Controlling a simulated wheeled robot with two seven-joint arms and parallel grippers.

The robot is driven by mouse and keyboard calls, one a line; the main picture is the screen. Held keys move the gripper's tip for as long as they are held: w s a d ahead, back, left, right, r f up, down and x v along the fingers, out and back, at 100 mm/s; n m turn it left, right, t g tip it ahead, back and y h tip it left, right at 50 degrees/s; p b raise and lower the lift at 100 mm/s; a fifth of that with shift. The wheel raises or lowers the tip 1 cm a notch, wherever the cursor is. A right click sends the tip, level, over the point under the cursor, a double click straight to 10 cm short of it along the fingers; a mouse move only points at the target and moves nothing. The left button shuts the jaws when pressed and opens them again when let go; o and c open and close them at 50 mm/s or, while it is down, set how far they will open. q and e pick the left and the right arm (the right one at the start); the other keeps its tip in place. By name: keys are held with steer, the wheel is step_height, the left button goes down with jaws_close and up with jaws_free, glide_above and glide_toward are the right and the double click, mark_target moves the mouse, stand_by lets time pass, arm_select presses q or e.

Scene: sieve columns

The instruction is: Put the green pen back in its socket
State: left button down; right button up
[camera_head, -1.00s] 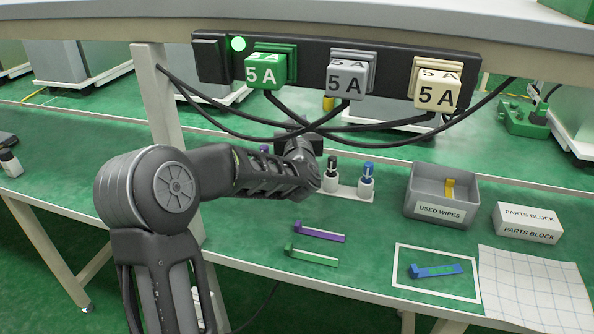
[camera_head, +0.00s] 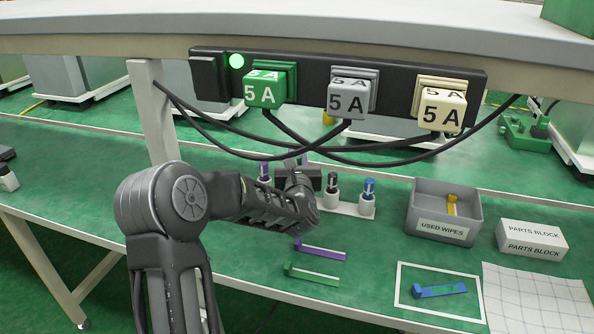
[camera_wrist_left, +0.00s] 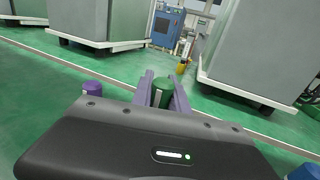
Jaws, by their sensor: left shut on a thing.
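My left gripper (camera_head: 304,160) is at the pen rack (camera_head: 350,208), a white block on the green bench. In the left wrist view its two fingers (camera_wrist_left: 161,92) are shut around the green pen (camera_wrist_left: 160,97), whose green top shows between them. In the head view my gripper and arm hide the green pen and its socket, so I cannot tell whether the pen is in it. The purple pen (camera_head: 264,172) stands left of the gripper; the black pen (camera_head: 332,185) and blue pen (camera_head: 368,188) stand to its right. My right gripper is out of view.
Purple (camera_head: 320,252) and green (camera_head: 313,277) strips lie in front of the rack. A grey used-wipes bin (camera_head: 443,228), a parts block (camera_head: 531,240) and a framed blue strip (camera_head: 440,291) are to the right. Cables (camera_head: 340,155) hang above and behind.

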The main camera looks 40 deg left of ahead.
arm_select(q)
steer(key=shift+f, duration=1.8)
steer(key=shift+f, duration=0.15)
steer(key=c, duration=1.3)
jaws_free()
